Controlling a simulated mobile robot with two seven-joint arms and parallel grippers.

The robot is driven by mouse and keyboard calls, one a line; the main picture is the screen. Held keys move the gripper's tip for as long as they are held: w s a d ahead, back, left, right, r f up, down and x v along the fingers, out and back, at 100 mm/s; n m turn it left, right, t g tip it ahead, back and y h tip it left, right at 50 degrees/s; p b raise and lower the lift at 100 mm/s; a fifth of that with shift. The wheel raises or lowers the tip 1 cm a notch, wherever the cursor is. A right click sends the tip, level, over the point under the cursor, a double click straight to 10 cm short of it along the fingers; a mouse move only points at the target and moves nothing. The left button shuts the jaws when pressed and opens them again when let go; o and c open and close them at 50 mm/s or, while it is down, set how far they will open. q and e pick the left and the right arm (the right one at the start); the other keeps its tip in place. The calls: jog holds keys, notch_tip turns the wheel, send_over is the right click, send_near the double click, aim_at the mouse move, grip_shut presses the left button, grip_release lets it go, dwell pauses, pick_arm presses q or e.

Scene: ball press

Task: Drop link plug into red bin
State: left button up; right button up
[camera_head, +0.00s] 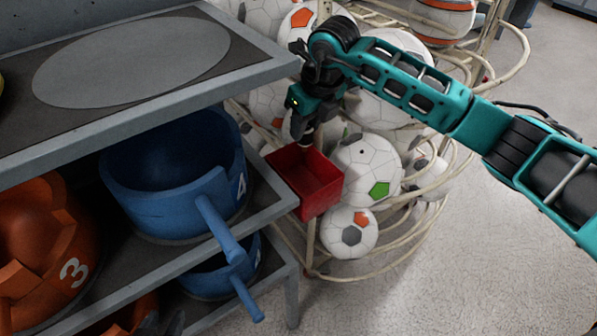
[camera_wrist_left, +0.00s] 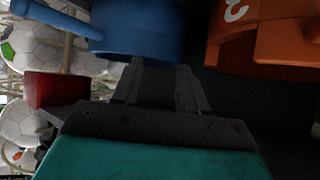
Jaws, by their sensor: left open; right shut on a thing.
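The red bin (camera_head: 318,193) is an open-topped box fixed at the right end of the shelf, in front of the ball rack. It also shows at the left of the left wrist view (camera_wrist_left: 55,89). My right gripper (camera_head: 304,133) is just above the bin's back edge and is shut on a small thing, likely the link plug. That thing is mostly hidden by the gripper, so its shape cannot be told. My left gripper (camera_wrist_left: 160,72) is open and empty in the left wrist view, its fingers pointing towards the blue pot.
A grey shelf (camera_head: 265,72) holds a blue pot (camera_head: 165,195) marked 4 with a handle, and an orange pot (camera_head: 45,240) marked 3. Another blue pot (camera_head: 215,280) is below. A wire rack (camera_head: 425,228) of soccer balls stands behind the bin. The floor at right is clear.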

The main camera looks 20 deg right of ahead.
aim_at(307, 144)
jog(key=shift+s+f, duration=0.2)
jog(key=shift+f, duration=0.3)
jog(key=shift+f+b, duration=1)
jog(key=shift+f, duration=1.35)
pick_arm(q)
jog(key=shift+s+f, duration=0.25)
jog(key=shift+f, duration=0.35)
jog(key=shift+s+f, duration=0.25)
jog(key=shift+f, duration=0.35)
jog(key=shift+w+r, duration=0.2)
jog(key=shift+w, duration=0.1)
pick_arm(e)
jog(key=o, duration=1.1)
pick_arm(q)
jog(key=shift+s+f, duration=0.2)
jog(key=shift+f, duration=0.05)
pick_arm(e)
jog(key=v, duration=1.3)
